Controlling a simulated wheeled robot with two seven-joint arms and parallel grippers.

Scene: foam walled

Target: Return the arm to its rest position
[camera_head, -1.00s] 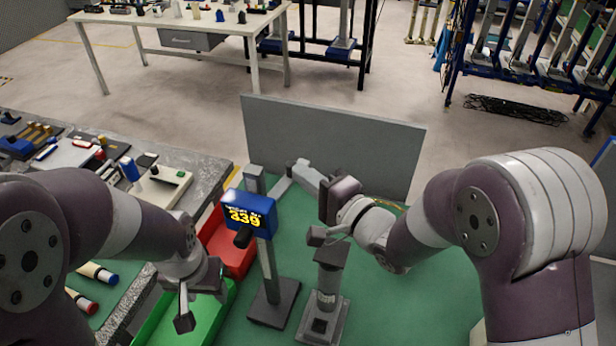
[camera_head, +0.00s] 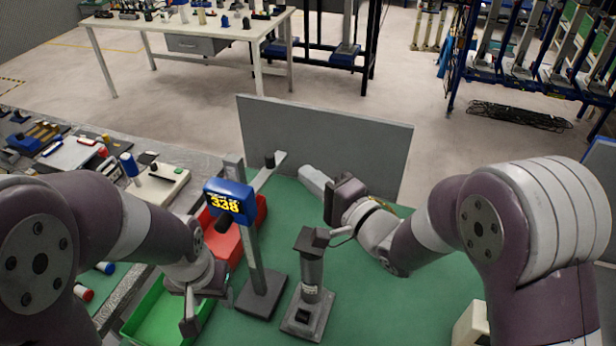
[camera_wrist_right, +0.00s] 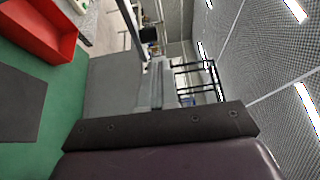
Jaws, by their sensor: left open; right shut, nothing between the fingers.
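My left gripper (camera_head: 207,303) is open and empty, low in the head view, over the edge of the green bin (camera_head: 145,320). My right gripper (camera_head: 312,180) is shut with nothing in it. It is raised over the green mat, in front of the grey panel, and its fingers point up and left. The right arm is bent, with its elbow at the right of the head view. In the right wrist view the fingers cannot be made out clearly.
A blue display (camera_head: 230,202) on a post and a grey pedestal (camera_head: 310,285) stand between my arms. A red bin (camera_head: 232,248) is behind the post. The grey panel (camera_head: 320,145) closes the back. A cluttered bench (camera_head: 190,160) lies left. The green mat right of the pedestal is mostly clear.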

